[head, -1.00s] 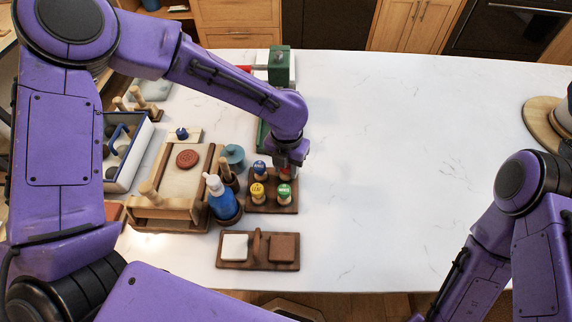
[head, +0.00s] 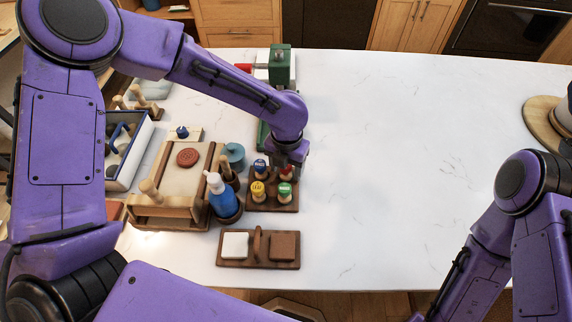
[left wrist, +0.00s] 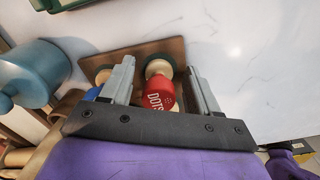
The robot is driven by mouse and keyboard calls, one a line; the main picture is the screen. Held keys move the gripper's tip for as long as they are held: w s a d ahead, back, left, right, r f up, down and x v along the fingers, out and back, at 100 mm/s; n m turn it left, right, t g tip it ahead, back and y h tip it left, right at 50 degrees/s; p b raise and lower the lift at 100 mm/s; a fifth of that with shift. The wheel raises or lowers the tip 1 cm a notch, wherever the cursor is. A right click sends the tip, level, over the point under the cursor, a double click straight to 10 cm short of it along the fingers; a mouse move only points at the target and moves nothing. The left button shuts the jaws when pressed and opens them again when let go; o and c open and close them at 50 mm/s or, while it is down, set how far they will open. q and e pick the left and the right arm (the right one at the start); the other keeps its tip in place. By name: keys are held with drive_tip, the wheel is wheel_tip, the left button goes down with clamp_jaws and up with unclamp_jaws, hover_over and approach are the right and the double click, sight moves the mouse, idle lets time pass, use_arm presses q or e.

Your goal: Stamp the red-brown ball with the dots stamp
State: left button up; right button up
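The dots stamp (left wrist: 158,96) has a red top lettered DOTS and a pale wooden body. It stands in the dark wooden stamp rack (left wrist: 95,42), between my left gripper's two fingers (left wrist: 162,78), with gaps on both sides. In the head view, the left gripper (head: 288,158) is over the rack's far right corner, just above the stamp's red top (head: 286,171). The red-brown clay (head: 187,157) shows as a flat round disc with small marks on its face, lying on a pale board in a wooden frame. My right gripper is out of view.
Blue (head: 260,166), yellow (head: 258,189) and green (head: 285,190) stamps share the rack. A blue bottle (head: 221,198) and a teal lidded pot (head: 234,156) stand between the rack and wooden frame (head: 160,209).

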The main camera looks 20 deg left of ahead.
use_arm(q)
wheel_tip(320, 180, up, 11)
drive_tip(key=shift+s+f+b, duration=0.1)
drive_tip(key=shift+f+b, duration=0.05)
drive_tip(key=shift+b, duration=0.5)
